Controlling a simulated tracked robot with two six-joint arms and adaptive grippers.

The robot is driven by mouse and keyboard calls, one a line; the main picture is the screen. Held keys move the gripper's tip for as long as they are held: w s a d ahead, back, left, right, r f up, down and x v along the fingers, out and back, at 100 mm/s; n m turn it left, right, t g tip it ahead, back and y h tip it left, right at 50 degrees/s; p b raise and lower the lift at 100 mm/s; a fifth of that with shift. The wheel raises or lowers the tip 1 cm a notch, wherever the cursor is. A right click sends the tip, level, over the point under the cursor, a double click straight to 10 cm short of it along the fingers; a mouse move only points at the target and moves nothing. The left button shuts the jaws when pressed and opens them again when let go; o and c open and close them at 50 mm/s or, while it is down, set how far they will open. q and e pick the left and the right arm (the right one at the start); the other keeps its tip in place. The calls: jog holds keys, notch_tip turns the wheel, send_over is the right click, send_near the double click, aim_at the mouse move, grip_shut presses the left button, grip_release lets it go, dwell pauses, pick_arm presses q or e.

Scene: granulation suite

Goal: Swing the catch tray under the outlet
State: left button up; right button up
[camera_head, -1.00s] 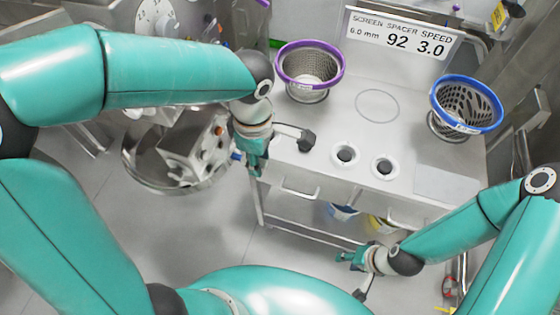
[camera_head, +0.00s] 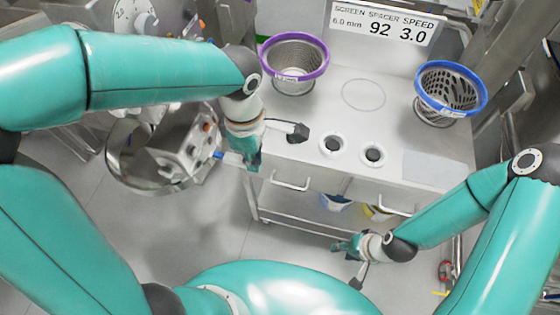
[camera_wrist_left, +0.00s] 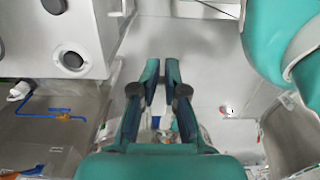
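A round shiny metal pan (camera_head: 116,168), which may be the catch tray, is low at the left of the head view. A grey block-shaped machine (camera_head: 180,152) with a blue-tipped part (camera_head: 218,155) covers much of it. I cannot make out the outlet. My left gripper (camera_head: 250,162) points down between this machine and the steel bench, apart from the blue tip. In the left wrist view its two fingers (camera_wrist_left: 161,72) stand apart with a narrow empty gap. My right gripper (camera_head: 343,246) is low in front of the bench; its fingers are too small to judge.
The steel bench (camera_head: 350,125) carries a purple-rimmed screen basket (camera_head: 293,52), a blue-rimmed one (camera_head: 450,90) and two round holders (camera_head: 333,144). A sign (camera_head: 383,24) reads 92 and 3.0. Bench handles (camera_head: 290,184) jut out near my left gripper. Grey floor (camera_head: 215,215) is open in front.

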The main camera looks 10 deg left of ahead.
pick_arm(q)
jog(key=shift+o, duration=0.3)
jog(key=a, duration=0.3)
jog(key=shift+w+r, duration=0.15)
jog(key=shift+o, duration=0.6)
jog(key=shift+d+r, duration=0.1)
jog(key=shift+d, duration=0.35)
jog(key=shift+w+r+p, duration=0.1)
jog(key=shift+r+p, duration=0.05)
jog(key=shift+p, duration=0.2)
jog(key=shift+w+d+r, duration=0.15)
jog(key=shift+d+r, duration=0.05)
jog(key=d+r+p, duration=0.1)
notch_tip(320, 180, up, 17)
jog(key=p, duration=0.4)
send_over(241, 158)
jog(key=d, duration=0.2)
jog(key=shift+w, duration=0.1)
pick_arm(e)
notch_tip(241, 158, up, 6)
jog(key=shift+w+a, duration=0.15)
jog(key=shift+a, duration=0.15)
jog(key=shift+r, duration=0.1)
